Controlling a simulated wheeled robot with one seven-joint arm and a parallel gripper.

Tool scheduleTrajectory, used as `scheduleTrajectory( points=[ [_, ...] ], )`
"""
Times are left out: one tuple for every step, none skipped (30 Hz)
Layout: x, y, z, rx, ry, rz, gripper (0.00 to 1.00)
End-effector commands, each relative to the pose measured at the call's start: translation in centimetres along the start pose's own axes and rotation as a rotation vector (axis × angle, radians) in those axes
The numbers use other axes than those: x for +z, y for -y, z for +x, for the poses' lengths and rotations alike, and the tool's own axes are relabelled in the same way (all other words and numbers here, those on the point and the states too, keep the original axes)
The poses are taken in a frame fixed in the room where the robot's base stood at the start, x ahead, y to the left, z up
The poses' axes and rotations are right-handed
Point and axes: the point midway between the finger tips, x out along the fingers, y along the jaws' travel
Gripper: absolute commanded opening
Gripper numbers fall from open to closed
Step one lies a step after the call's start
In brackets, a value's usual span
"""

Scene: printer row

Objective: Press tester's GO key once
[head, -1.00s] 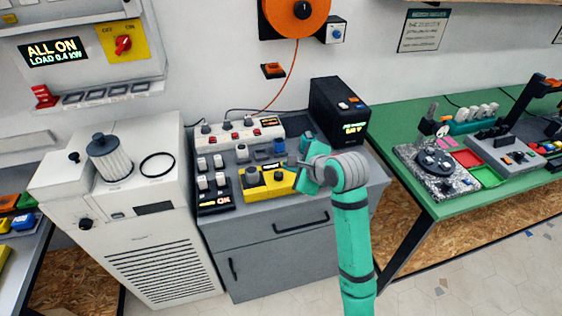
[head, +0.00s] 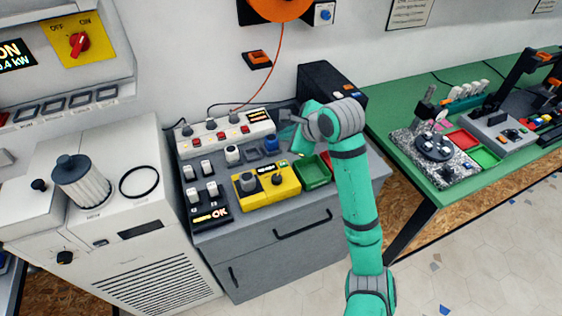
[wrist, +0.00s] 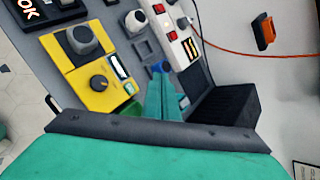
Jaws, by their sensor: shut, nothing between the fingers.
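The yellow unit (head: 262,187) on the grey cabinet has a grey cap, a black knob and a small display; it also shows in the wrist view (wrist: 91,77). A black panel (head: 210,213) with white rockers and a lit "OK" sits to its left. I cannot read a GO label, nor tell which unit is the tester. My gripper (head: 298,147) is shut and empty, above the back right of the cabinet top. In the wrist view its fingertips (wrist: 163,78) appear close to a blue knob (wrist: 160,67); contact cannot be told.
A white strip (head: 228,132) with red switches lies behind. A green tray (head: 312,171) sits right of the yellow unit. A black box (head: 327,80) stands at the back, partly hidden by my arm. A white machine (head: 100,200) is left, a green bench (head: 410,105) right.

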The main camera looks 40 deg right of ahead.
Motion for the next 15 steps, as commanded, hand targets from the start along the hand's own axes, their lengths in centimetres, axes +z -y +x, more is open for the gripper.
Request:
scheduleTrajectory(
  points=[
    [0.0, 0.0, 0.0, 0.000, 0.000, 0.000, 0.00],
    [-0.1, 0.0, 0.0, 0.000, 0.000, 0.001, 0.00],
    [-0.1, 0.0, 0.0, -0.001, -0.001, 0.001, 0.00],
    [-0.2, 0.0, 0.0, -0.001, -0.001, 0.002, 0.00],
    [-0.2, 0.0, 0.1, -0.001, -0.001, 0.002, 0.00],
    [-0.3, -0.1, 0.1, -0.001, -0.001, 0.003, 0.00],
    [-0.5, -0.1, 0.2, -0.002, -0.002, 0.004, 0.00],
    [-0.6, -0.2, 0.3, -0.002, -0.002, 0.004, 0.00],
    [-0.8, -0.4, 0.6, -0.002, -0.002, 0.005, 0.00],
    [-0.9, -0.6, 0.8, -0.001, -0.003, 0.005, 0.00],
    [-1.1, -0.7, 1.0, 0.000, -0.003, 0.005, 0.00],
    [-1.4, -0.9, 1.3, -0.001, -0.003, 0.006, 0.00],
    [-1.6, -1.1, 1.5, -0.002, -0.003, 0.006, 0.00],
    [-1.8, -1.3, 1.8, -0.001, -0.004, 0.006, 0.00],
    [-2.0, -1.6, 2.1, -0.001, -0.003, 0.006, 0.00]
  ],
)
